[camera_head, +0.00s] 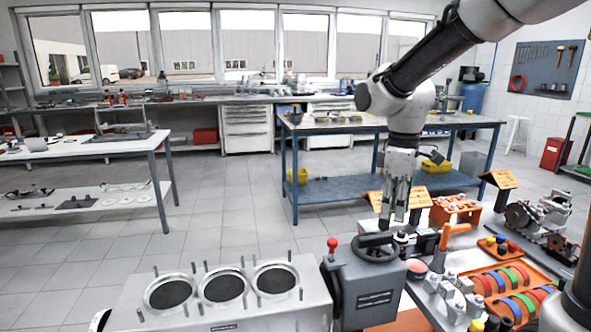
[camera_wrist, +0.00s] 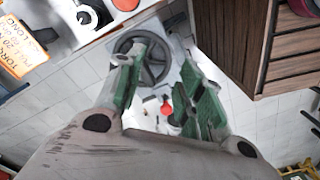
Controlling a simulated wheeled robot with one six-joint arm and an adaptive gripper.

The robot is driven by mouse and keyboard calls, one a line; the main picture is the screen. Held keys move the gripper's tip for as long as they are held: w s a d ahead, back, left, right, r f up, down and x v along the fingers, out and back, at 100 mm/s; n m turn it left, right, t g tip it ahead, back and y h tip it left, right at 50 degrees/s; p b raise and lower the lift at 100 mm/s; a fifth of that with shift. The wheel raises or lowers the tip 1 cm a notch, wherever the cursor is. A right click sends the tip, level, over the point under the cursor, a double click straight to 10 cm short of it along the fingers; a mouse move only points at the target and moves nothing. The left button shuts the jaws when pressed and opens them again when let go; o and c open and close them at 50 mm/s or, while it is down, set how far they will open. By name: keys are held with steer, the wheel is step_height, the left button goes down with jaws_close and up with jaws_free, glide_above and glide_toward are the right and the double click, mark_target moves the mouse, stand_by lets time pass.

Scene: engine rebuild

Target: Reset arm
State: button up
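My arm comes in from the top right of the head view and bends down at a white elbow. My gripper (camera_head: 397,222) points down above the right bench, just behind the dark handwheel (camera_head: 376,249) of the machine. In the wrist view, my gripper (camera_wrist: 165,85) has its two green-lined fingers spread apart, with nothing held between them. The handwheel (camera_wrist: 150,58) lies beyond the fingers there, partly hidden by the left one. I cannot tell the exact height of the fingertips above the bench.
A grey engine block (camera_head: 222,290) with three bores stands in front. Orange trays with coloured rings (camera_head: 510,281), small metal parts and an orange bin (camera_head: 455,210) crowd the right bench. A blue-framed table (camera_head: 390,124) stands behind. Open floor (camera_head: 235,215) lies to the left.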

steer(key=s+d+r+m+t, duration=0.2)
steer(key=s+d+m, duration=0.4)
steer(key=s, duration=0.3)
steer(key=s+d+r+m+t, duration=0.2)
steer(key=s+d+r+m, duration=0.1)
steer(key=s+d+m, duration=0.2)
steer(key=s+d, duration=0.2)
steer(key=s, duration=0.2)
steer(key=shift+r+m+t, duration=0.3)
steer(key=shift+m, duration=0.1)
